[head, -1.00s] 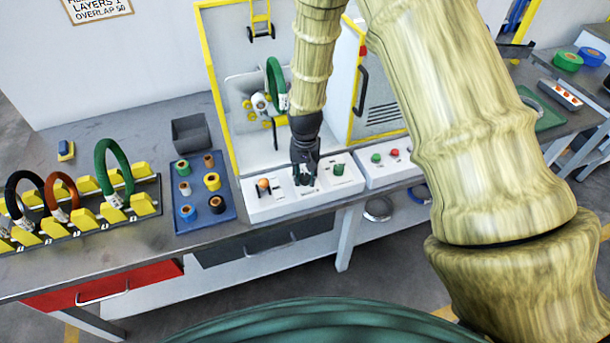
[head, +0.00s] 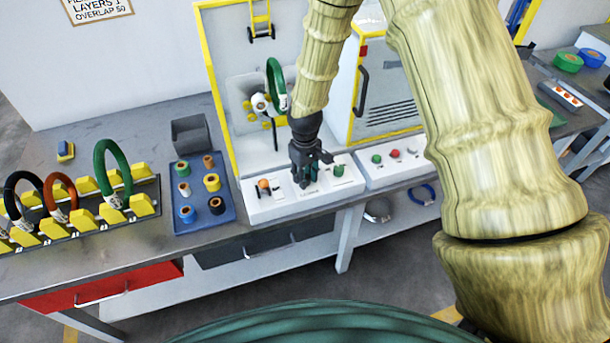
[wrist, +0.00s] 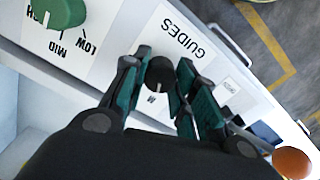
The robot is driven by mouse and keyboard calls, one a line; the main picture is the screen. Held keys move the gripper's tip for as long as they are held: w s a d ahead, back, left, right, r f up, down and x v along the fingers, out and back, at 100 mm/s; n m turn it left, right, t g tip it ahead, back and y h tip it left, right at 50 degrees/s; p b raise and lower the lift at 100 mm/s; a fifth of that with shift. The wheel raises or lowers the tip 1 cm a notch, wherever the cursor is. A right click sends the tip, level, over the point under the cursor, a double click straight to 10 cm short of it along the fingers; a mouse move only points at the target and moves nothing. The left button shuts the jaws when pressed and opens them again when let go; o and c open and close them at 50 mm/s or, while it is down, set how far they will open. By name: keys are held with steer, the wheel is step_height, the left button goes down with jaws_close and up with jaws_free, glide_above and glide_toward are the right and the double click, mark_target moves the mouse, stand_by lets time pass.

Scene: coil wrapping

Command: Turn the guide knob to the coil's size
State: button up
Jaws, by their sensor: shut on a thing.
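My gripper (wrist: 160,85) is shut on the dark guide knob (wrist: 160,70), one finger on each side of it. The word GUIDES is printed beside the knob on the white panel (wrist: 115,40). A short pale mark shows on the knob's edge near a letter M; the other size marks are hidden by my fingers. In the head view my gripper (head: 306,172) reaches down to the middle of the panel and hides the knob. The green coil (head: 275,80) hangs in the yellow-edged machine, with a white tag too small to read.
A green knob (wrist: 58,10) with LOW and MID marks is to one side, an orange knob (wrist: 293,162) to the other. A button box (head: 390,165) stands right of the panel. A blue tray (head: 203,225) with tape rolls and a coil rack (head: 85,222) are left.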

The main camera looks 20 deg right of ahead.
stand_by(0.4)
steer(key=o, duration=1.1)
steer(key=shift+c, duration=0.2)
steer(key=shift+r, duration=0.1)
step_height(320, 180, up, 12)
stand_by(0.3)
